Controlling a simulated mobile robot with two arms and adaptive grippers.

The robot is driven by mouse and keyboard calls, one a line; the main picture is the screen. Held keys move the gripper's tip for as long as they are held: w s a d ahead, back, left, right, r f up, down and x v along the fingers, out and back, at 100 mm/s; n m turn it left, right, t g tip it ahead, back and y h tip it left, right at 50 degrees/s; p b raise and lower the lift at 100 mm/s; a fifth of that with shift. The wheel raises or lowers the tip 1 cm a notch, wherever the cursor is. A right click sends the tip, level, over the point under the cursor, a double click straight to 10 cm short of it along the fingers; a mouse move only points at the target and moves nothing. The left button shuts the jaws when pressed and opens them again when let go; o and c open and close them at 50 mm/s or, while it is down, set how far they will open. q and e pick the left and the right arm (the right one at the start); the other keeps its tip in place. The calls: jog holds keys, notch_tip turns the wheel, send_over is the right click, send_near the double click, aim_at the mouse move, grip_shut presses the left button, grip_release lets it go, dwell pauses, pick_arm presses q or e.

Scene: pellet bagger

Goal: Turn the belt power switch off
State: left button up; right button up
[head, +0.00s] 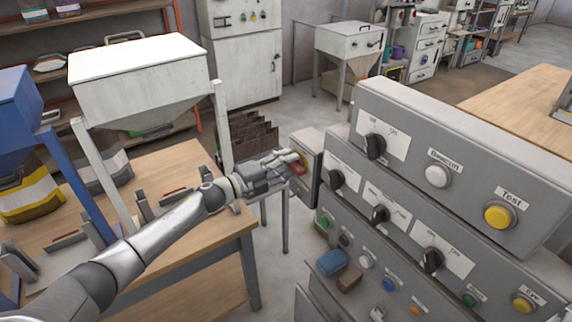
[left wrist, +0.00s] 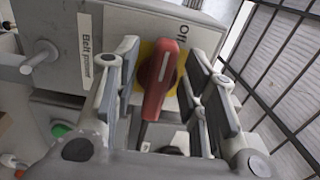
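The belt power switch is a red knob (left wrist: 158,82) on a yellow plate, on the face of a small grey box (head: 311,150). In the left wrist view, a "Belt power" label (left wrist: 86,50) is beside it and an "Off" mark (left wrist: 183,36) is by its upper end. The knob's white line points up, slightly right. My left gripper (left wrist: 164,85) is open, with one finger on each side of the knob; I cannot tell whether either pad touches it. In the head view, my left gripper (head: 284,166) covers part of the box. My right gripper is not in view.
A grey control panel (head: 455,150) with several knobs and buttons stands right of the switch box. A white hopper (head: 140,85) stands over a wooden table (head: 200,240) at left. Black wire bars (left wrist: 275,60) are close to the gripper's right side.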

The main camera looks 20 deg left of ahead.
pick_arm(q)
jog(key=v, duration=1.2)
jog(key=shift+a, duration=0.1)
